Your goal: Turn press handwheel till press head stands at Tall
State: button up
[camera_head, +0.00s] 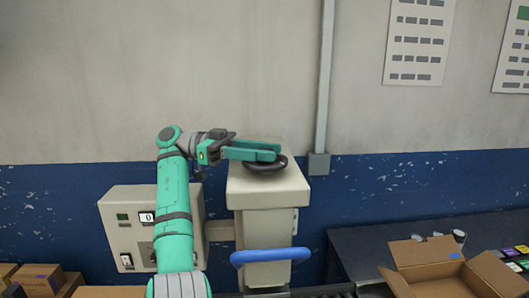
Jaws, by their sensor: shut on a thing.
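The press handwheel (268,166) is a dark ring lying flat on top of the cream press housing (268,188). My gripper (279,152) reaches in from the left over the wheel, its green fingers shut on the wheel's rim. The fingers and arm hide part of the wheel. The press head and any mark reading Tall cannot be made out in this view.
A cream control box (118,217) with switches stands left of the press. A blue bar handle (270,256) is at the press front.

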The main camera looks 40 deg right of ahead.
jog(key=shift+f, duration=0.1)
jog(key=o, duration=1.1)
jog(key=shift+s+d, duration=0.1)
jog(key=shift+c, duration=0.2)
